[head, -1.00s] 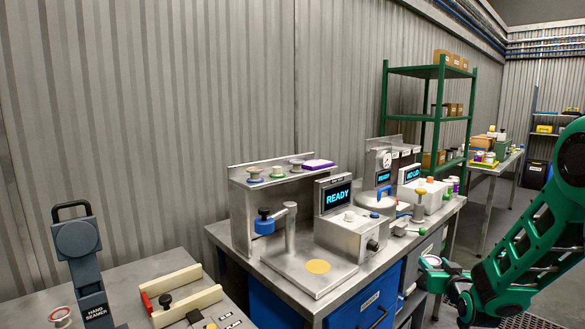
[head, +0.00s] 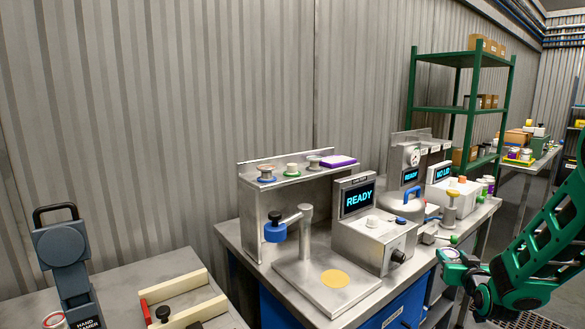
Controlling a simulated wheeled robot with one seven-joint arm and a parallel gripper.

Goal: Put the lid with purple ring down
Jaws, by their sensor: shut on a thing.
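My gripper (head: 452,262), green and dark, is at the right, in front of the steel bench (head: 409,276) and near its front edge. It is shut on a small pale thing (head: 452,254), mostly hidden by the fingers. That fits the lid, but I cannot make out a purple ring.
A machine with a READY screen (head: 358,198) and a post with a blue head (head: 276,228) stand on the bench. Further right are a blue-handled pot (head: 405,208) and a NO LID screen (head: 443,172). A hand seamer (head: 64,254) stands on the left table.

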